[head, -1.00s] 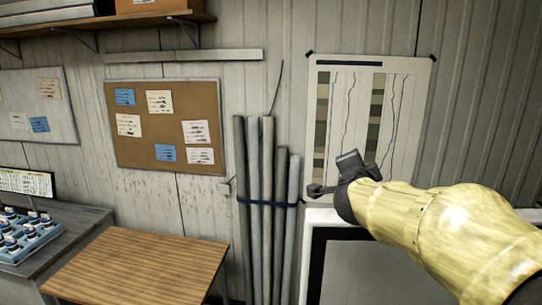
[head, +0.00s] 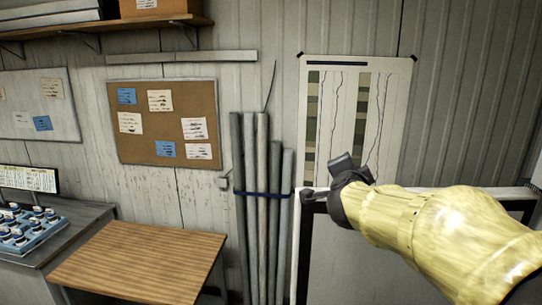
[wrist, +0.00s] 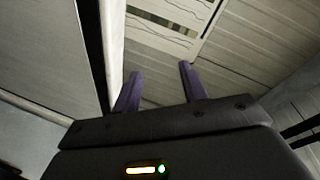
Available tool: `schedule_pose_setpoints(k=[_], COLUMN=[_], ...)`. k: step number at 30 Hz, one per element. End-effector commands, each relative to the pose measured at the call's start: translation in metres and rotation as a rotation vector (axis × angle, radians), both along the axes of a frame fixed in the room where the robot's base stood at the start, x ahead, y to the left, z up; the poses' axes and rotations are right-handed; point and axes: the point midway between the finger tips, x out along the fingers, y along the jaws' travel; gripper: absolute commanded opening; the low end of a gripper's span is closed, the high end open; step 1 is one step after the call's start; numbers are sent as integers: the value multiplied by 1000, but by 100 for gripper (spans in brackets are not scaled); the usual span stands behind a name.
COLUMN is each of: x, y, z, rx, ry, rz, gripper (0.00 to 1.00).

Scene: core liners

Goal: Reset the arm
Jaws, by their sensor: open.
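My gripper (wrist: 158,88) shows in the wrist view with its two purple-grey fingers spread apart and nothing between them. The wall and part of the striped log chart show beyond the fingers. In the head view my yellow-sleeved arm reaches in from the right, and the dark gripper (head: 338,172) at its end is in front of the wall chart (head: 350,110). Its fingers are mostly hidden there by the wrist.
Tied grey pipes (head: 250,220) lean against the wall. A wooden table (head: 140,262), a desk with a tray of bottles (head: 25,230) and a corkboard (head: 168,120) are to the left.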

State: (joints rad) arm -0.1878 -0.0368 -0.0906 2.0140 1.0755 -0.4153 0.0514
Motion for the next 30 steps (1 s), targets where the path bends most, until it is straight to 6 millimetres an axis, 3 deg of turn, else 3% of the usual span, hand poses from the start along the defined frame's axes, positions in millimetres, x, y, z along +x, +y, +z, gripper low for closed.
schedule_pose_setpoints(k=[1,11,17,20,23,30], x=[0,-7,-20,-33,-54,-125], y=[1,16,27,32,38,42], z=[-16,-83,-147,-193,-252,-381], rx=[-13,-119,-209,-268,-339,-487], ry=[18,143,267,358,480,794], rz=[12,137,252,330,434,685], gripper=[43,43,43,43,43,43])
